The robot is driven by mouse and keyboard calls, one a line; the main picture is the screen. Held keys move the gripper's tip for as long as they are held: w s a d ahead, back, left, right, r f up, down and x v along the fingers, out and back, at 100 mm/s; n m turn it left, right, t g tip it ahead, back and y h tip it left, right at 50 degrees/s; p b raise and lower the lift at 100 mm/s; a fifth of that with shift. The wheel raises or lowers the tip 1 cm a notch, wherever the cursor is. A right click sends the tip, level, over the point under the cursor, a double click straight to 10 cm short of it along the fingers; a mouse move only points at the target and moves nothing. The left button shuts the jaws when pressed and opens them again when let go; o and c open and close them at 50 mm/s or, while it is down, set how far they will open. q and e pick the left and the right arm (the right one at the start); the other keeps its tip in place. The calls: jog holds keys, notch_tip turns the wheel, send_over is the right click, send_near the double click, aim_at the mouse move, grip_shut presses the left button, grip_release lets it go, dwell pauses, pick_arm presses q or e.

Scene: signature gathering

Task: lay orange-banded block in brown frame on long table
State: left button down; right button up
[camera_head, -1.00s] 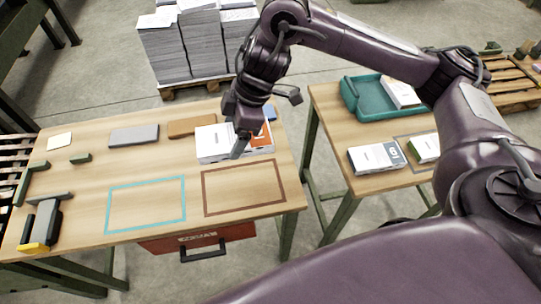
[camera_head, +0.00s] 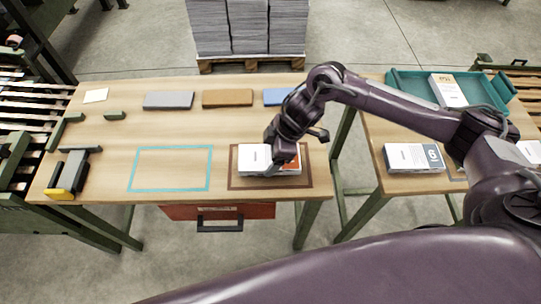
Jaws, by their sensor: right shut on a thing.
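The orange-banded block (camera_head: 257,161) is white with an orange band at its right end. It lies flat within the brown frame (camera_head: 232,176) on the long table (camera_head: 110,148), or is held just above it; I cannot tell if it touches the wood. My right gripper (camera_head: 276,168) is shut on the block near its middle and hides part of it and of the frame's back edge. My left gripper is not in view.
A teal outline (camera_head: 131,181) lies left of the brown frame. Grey (camera_head: 168,100), brown (camera_head: 227,98) and blue (camera_head: 277,96) slabs lie along the back. A second table (camera_head: 377,132) at right holds a grey-banded block (camera_head: 405,157) and a teal tray (camera_head: 397,91).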

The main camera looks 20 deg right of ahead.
jog(key=shift+f, duration=0.7)
jog(key=shift+f, duration=0.2)
jog(key=o, duration=1.3)
jog(key=shift+c, duration=0.2)
jog(key=v, duration=1.2)
jog(key=shift+r, duration=0.2)
